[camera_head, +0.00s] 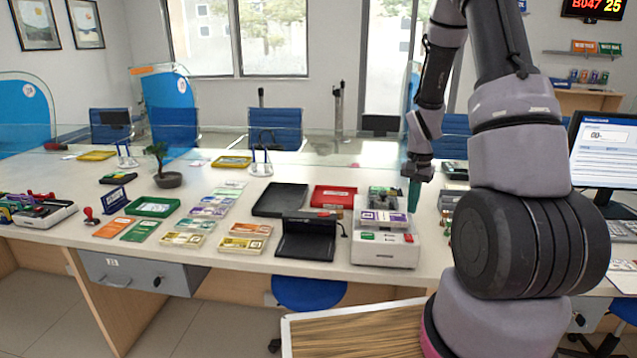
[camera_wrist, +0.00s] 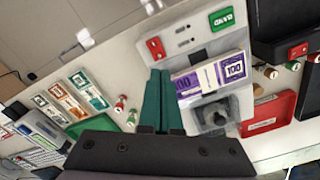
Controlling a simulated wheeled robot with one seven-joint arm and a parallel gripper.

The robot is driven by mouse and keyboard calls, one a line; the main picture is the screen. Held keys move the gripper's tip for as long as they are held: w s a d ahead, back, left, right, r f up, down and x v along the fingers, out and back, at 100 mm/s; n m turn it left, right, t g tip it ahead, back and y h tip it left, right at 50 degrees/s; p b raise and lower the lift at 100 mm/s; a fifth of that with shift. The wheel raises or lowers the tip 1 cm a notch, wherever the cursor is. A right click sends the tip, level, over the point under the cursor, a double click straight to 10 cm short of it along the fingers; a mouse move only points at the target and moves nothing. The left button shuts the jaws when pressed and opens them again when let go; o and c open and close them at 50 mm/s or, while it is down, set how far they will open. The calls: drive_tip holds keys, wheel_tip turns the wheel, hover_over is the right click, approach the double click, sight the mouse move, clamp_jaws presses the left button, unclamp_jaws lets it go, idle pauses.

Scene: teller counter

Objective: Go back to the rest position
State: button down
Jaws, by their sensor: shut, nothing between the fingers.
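My gripper (camera_head: 414,192) is above the counter at the right side of the white counting machine (camera_head: 384,252) in the head view. In the wrist view its two green fingers (camera_wrist: 162,100) are together with nothing between them. A purple-banded banknote bundle (camera_head: 383,218) lies on top of the machine, and it also shows in the wrist view (camera_wrist: 209,76) just right of the fingers. My gripper looks apart from the bundle. My arm hides part of the counter on the right.
A black tray (camera_head: 280,199), a red tray (camera_head: 334,196) and a black stand (camera_head: 306,240) are left of the machine. Banknote bundles lie in rows farther left, near a small potted tree (camera_head: 167,179). A monitor (camera_head: 604,150) stands at the right. Glass screens line the counter's back.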

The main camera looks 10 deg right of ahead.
drive_tip(key=s+a+r+n+t, duration=0.1)
drive_tip(key=s+a+r+t, duration=0.15)
drive_tip(key=r, duration=0.75)
drive_tip(key=s+a+r+n+t, duration=0.15)
drive_tip(key=a+r, duration=0.25)
drive_tip(key=r, duration=0.6)
drive_tip(key=s+a+r+n+t+y, duration=0.1)
drive_tip(key=s+a+r, duration=0.2)
drive_tip(key=s+r, duration=0.3)
drive_tip(key=s+a+r+n+t+y, duration=0.1)
drive_tip(key=s+a+r+t, duration=0.1)
drive_tip(key=s+r, duration=0.5)
drive_tip(key=s+a, duration=0.1)
drive_tip(key=s, duration=0.1)
drive_tip(key=shift+s+a+r, duration=0.2)
drive_tip(key=shift+s+a, duration=0.15)
drive_tip(key=shift+n, duration=0.25)
